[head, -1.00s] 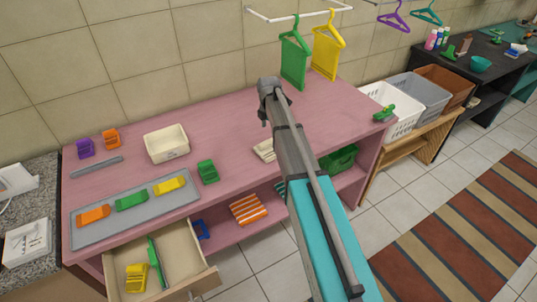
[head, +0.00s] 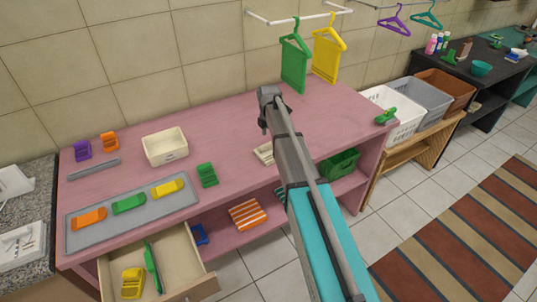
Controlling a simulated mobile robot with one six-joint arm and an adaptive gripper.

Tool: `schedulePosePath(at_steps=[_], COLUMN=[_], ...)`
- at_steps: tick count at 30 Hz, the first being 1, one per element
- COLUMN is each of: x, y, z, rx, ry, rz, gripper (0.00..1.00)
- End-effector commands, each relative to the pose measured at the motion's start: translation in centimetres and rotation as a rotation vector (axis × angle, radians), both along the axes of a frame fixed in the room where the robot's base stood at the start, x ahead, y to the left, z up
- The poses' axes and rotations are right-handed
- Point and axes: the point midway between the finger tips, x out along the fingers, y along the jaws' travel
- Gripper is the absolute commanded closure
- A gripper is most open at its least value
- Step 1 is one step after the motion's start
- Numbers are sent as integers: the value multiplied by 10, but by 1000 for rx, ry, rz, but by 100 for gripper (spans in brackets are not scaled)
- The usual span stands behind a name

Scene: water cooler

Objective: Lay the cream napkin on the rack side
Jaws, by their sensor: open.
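The cream napkin (head: 264,153) appears to be the small cream folded piece on the pink counter (head: 225,130), partly hidden behind my arm. My gripper (head: 263,127) points down above the counter, just beyond the napkin in the picture. It is small and dark here; it is open, with nothing seen in it. The white wall rack (head: 300,17) hangs above the counter's back right, with a green hanger (head: 294,65) and a yellow hanger (head: 327,55). The counter below and right of the hangers is bare.
A cream bin (head: 165,147), a green holder (head: 207,174) and a grey tray (head: 130,217) with coloured pieces stand on the left. An open drawer (head: 185,262) juts out in front. Baskets (head: 394,112) stand beyond.

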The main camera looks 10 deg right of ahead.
Motion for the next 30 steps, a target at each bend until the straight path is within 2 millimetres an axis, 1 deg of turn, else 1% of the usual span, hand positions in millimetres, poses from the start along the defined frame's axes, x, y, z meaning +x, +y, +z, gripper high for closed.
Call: schedulePosePath(at_steps=[1,16,21,30], x=[0,-3,-3,-3], y=[1,4,4,4], z=[-5,-43,-48,-48], rx=[0,0,0,0], ry=[0,0,0,0], rz=[0,0,0,0], gripper=[24,24,24,24])
